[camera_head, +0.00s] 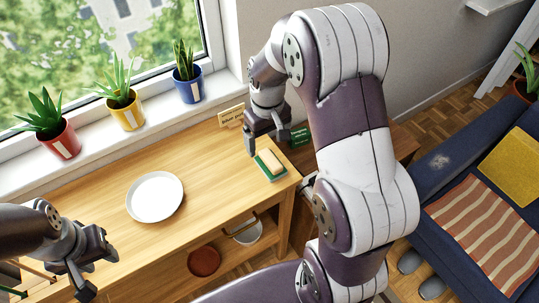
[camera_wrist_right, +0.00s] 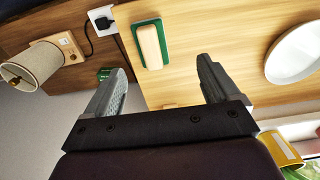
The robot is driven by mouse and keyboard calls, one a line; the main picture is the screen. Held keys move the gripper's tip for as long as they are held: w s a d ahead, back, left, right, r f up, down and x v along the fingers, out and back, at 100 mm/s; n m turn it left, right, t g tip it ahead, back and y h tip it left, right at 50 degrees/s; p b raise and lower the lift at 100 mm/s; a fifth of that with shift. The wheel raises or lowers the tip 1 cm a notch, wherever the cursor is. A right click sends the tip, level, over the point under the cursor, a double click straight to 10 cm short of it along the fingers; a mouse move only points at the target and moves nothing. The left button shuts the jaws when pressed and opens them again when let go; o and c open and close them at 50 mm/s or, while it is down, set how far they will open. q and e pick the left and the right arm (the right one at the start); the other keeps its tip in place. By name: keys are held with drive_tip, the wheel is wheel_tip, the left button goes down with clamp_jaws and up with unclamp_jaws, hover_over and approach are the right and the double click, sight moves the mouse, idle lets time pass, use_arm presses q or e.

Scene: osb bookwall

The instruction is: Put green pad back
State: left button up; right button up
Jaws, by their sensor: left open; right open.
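The green pad (camera_head: 271,175) lies on the wooden table's right end, with a beige block on top of it. In the right wrist view the green pad (camera_wrist_right: 138,43) shows as a green rim around the block, ahead of the fingers. My right gripper (camera_head: 266,142) is open and empty, above and just behind the pad, apart from it in the right wrist view (camera_wrist_right: 162,72). My left gripper (camera_head: 98,274) is open and empty over the table's front left part.
A white plate (camera_head: 155,197) lies mid-table. A tan sign (camera_head: 231,116) and a small dark green sign (camera_head: 300,136) stand near the back right. Potted plants line the sill. A lamp (camera_wrist_right: 38,62) and a plug (camera_wrist_right: 103,22) show in the right wrist view.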

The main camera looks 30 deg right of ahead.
drive_tip(key=s+a+r+t, duration=0.1)
drive_tip(key=s+a, duration=0.5)
drive_tip(key=s, duration=0.5)
drive_tip(key=shift+s+a+m, duration=0.15)
drive_tip(key=shift+s+m, duration=0.15)
drive_tip(key=shift+s, duration=0.1)
